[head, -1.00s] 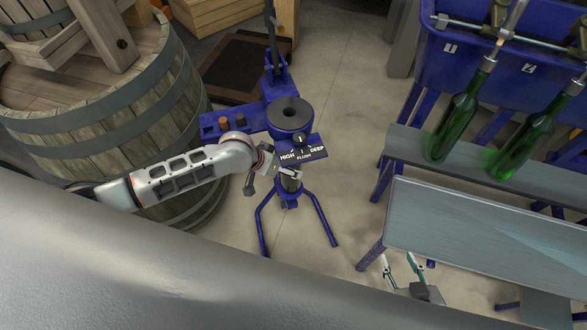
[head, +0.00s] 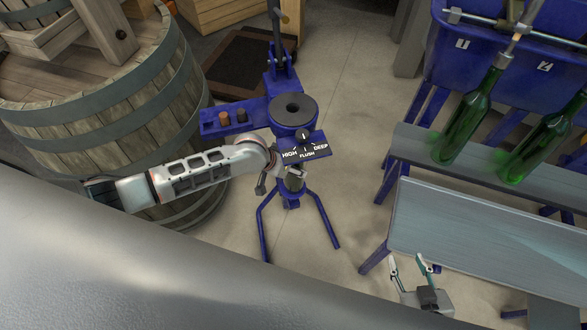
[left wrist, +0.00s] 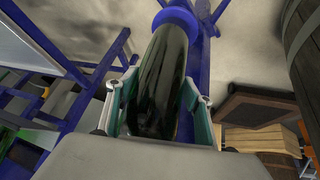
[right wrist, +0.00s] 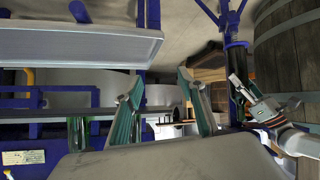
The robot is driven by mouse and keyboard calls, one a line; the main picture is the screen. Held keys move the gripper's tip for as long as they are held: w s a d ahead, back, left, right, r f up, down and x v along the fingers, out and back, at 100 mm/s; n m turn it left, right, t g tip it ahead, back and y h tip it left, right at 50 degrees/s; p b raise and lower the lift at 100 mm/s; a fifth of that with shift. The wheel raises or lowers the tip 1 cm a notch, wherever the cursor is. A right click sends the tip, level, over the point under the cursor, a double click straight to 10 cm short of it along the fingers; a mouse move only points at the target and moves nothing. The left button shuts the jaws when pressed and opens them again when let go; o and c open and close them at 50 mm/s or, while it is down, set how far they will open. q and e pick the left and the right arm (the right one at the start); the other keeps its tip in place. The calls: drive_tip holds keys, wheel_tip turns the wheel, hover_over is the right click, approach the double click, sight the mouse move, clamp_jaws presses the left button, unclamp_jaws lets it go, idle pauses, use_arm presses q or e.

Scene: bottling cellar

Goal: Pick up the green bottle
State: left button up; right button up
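A dark green bottle (left wrist: 162,85) stands in the blue stand under the dial, between the fingers of my left gripper (left wrist: 160,100) in the left wrist view. The fingers are spread, one on each side of the bottle and close to its glass; firm contact does not show. In the head view the bottle (head: 293,181) is mostly hidden under the dial plate, with my left gripper (head: 275,180) at it. My right gripper (head: 407,261) is open and empty, low beside the bench; its fingers also show in the right wrist view (right wrist: 158,90).
Two other green bottles (head: 463,125) (head: 532,148) lean under the blue filler (head: 500,60) on a grey shelf (head: 405,150). A grey bench (head: 470,225) is in front. A wooden barrel (head: 110,110) is left of the stand (head: 292,110). Concrete floor is clear between stand and bench.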

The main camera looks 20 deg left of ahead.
use_arm(q)
drive_tip(key=shift+s+d, duration=0.1)
drive_tip(key=shift+d, duration=0.05)
clamp_jaws()
drive_tip(key=shift+d+r, duration=0.1)
drive_tip(key=shift+r, duration=0.1)
